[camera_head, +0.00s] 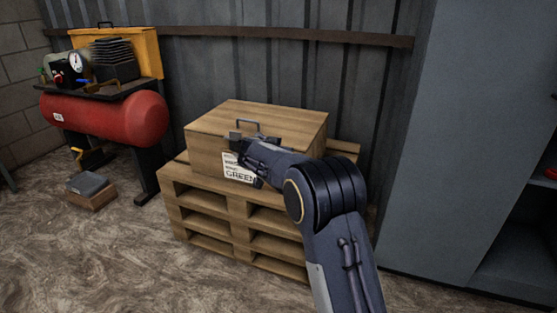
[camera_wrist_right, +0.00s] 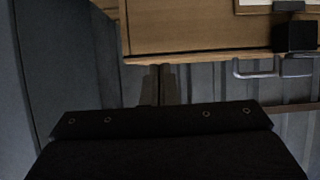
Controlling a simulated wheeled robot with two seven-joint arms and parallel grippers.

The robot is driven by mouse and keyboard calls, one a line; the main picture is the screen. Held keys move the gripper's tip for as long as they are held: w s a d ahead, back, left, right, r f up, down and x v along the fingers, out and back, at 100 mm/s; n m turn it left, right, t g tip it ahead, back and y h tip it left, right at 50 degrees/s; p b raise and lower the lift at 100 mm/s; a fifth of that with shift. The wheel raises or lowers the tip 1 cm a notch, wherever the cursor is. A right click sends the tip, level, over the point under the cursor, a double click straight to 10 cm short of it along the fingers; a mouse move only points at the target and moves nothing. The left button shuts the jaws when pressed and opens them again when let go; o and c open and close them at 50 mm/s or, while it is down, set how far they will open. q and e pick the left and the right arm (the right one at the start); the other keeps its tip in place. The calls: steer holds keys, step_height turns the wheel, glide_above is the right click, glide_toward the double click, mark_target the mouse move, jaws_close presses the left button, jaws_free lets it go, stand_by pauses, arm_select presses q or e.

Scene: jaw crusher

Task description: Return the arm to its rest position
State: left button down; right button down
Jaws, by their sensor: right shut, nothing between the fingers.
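My right arm enters the head view from the lower right. Its right gripper (camera_head: 256,155) is in front of the wooden crate, near the crate's upper front edge and its white label. In the right wrist view the closed fingers (camera_wrist_right: 161,84) show as a narrow dark pair below the crate's edge, with nothing between them. I cannot tell from the views whether they touch the crate. My left gripper is not in view.
The wooden crate (camera_head: 214,120), marked GREEN, stands on stacked pallets (camera_head: 207,207). A metal handle (camera_wrist_right: 253,70) shows near its edge. A red compressor (camera_head: 105,116) stands at left, a small box (camera_head: 90,192) on the floor, and a grey cabinet (camera_head: 465,140) at right.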

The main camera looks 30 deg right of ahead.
steer(key=s+a+f+n+g+y, duration=0.1)
steer(key=s+y, duration=0.2)
steer(key=s, duration=0.8)
steer(key=s+f+g+y, duration=0.1)
steer(key=s+g+y, duration=0.15)
steer(key=s, duration=0.95)
steer(key=s+a+f+n+y, duration=0.1)
steer(key=s+a+n+y, duration=0.15)
steer(key=s+a, duration=0.4)
steer(key=s+a+f+n+t+y, duration=0.1)
steer(key=s+a+n+y, duration=0.2)
steer(key=s, duration=0.6)
steer(key=s+a+f+n+y, duration=0.1)
steer(key=s+a+y, duration=0.1)
steer(key=s+a, duration=0.55)
step_height(320, 180, up, 39)
steer(key=p, duration=3.9)
steer(key=shift+s+d+f, duration=0.2)
steer(key=shift+s+d, duration=0.05)
steer(key=shift+d, duration=0.15)
steer(key=shift+n, duration=0.25)
